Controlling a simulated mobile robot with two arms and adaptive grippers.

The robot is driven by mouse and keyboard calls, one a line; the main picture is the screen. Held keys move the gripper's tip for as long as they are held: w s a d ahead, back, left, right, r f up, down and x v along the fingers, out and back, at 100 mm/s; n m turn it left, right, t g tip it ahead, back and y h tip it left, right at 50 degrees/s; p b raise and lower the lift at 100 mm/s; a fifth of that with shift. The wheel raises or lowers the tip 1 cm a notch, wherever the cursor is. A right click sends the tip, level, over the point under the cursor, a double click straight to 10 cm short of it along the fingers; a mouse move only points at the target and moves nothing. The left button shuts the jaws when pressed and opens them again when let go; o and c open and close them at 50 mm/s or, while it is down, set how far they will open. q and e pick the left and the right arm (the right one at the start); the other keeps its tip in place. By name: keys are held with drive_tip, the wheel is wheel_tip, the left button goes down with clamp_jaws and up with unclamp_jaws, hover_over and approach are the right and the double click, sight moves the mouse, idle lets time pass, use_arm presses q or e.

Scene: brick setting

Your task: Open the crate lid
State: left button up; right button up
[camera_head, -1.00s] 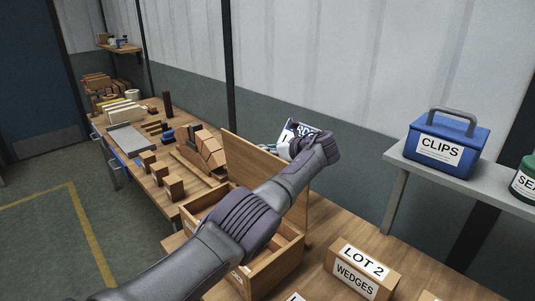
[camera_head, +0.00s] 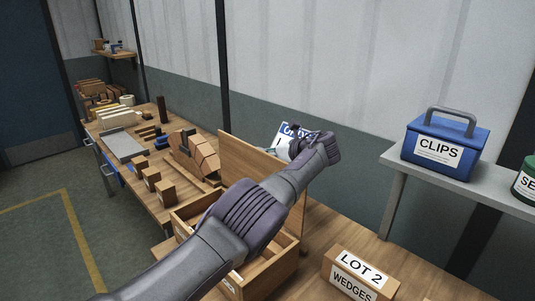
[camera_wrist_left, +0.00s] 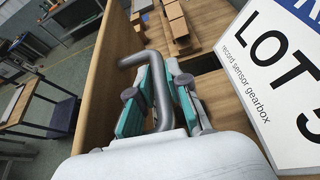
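The wooden crate (camera_head: 262,282) stands on the bench with its lid (camera_head: 245,158) raised to about upright at the back. The inside shows past my arm as compartments. My left arm reaches across the crate, and its gripper (camera_head: 291,146) is at the lid's upper edge, partly hidden by my wrist. In the left wrist view, the gripper's teal fingers (camera_wrist_left: 156,92) lie on both sides of a bent grey handle (camera_wrist_left: 161,98) and appear shut on it. The handle stands off the lid's wooden panel (camera_wrist_left: 100,75). My right gripper is not in view.
A white sign (camera_wrist_left: 270,85) is close beside the left gripper. A "LOT 2 WEDGES" box (camera_head: 355,283) stands right of the crate. A blue CLIPS box (camera_head: 443,140) is on a grey shelf (camera_head: 398,160). Wooden blocks (camera_head: 166,190) stand left of the crate.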

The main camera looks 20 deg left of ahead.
use_arm(q)
drive_tip(key=shift+o, duration=1.2)
drive_tip(key=shift+f, duration=0.25)
drive_tip(key=shift+d, duration=0.15)
